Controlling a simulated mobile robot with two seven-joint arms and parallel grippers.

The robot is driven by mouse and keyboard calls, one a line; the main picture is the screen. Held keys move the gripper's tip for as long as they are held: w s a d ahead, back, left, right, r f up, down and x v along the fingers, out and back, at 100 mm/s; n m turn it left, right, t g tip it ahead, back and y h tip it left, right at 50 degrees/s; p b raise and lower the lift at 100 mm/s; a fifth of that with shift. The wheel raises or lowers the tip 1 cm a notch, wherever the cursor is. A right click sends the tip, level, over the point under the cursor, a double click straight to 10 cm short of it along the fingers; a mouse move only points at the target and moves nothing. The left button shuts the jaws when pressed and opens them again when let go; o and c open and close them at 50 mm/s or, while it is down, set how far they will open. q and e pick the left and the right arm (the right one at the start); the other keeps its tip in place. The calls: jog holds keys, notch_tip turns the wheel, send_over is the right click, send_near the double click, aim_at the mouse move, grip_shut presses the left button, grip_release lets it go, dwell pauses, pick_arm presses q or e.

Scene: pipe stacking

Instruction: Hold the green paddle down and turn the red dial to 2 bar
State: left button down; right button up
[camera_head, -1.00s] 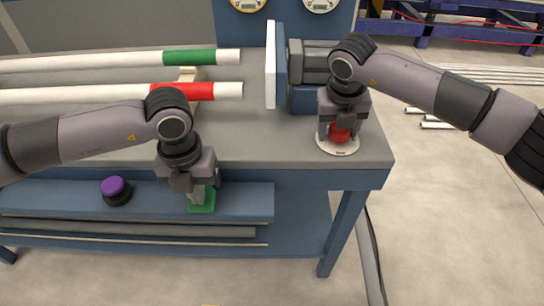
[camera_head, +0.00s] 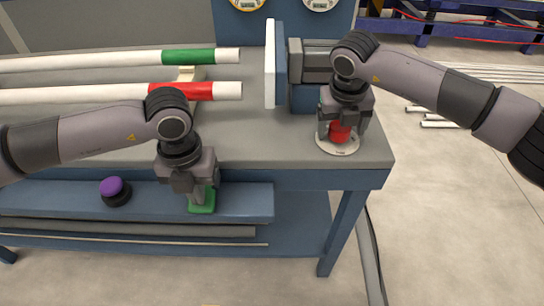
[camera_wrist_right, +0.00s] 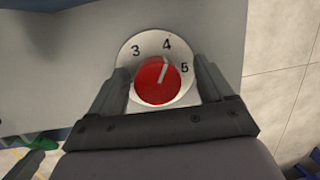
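The red dial (camera_head: 340,132) sits on a round white plate (camera_head: 338,147) at the bench's front right corner. In the right wrist view the dial (camera_wrist_right: 158,84) has its white pointer at about 4; 3, 4 and 5 are readable, while the rest of the scale is hidden. My right gripper (camera_head: 343,130) is around the dial, its fingers on either side with a gap visible on the right. The green paddle (camera_head: 203,206) is on the lower front ledge. My left gripper (camera_head: 200,196) is over it with fingers together, tips apparently touching it.
A purple knob (camera_head: 113,188) stands on the ledge left of the paddle. White pipes with a green band (camera_head: 189,57) and a red band (camera_head: 184,91) lie across the bench. A white upright plate (camera_head: 270,62) and blue block stand behind the dial. Two gauges are at the back.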

jog(key=shift+w+d, duration=0.15)
jog(key=shift+d, duration=0.25)
jog(key=shift+a+r, duration=0.2)
jog(key=shift+r, duration=0.25)
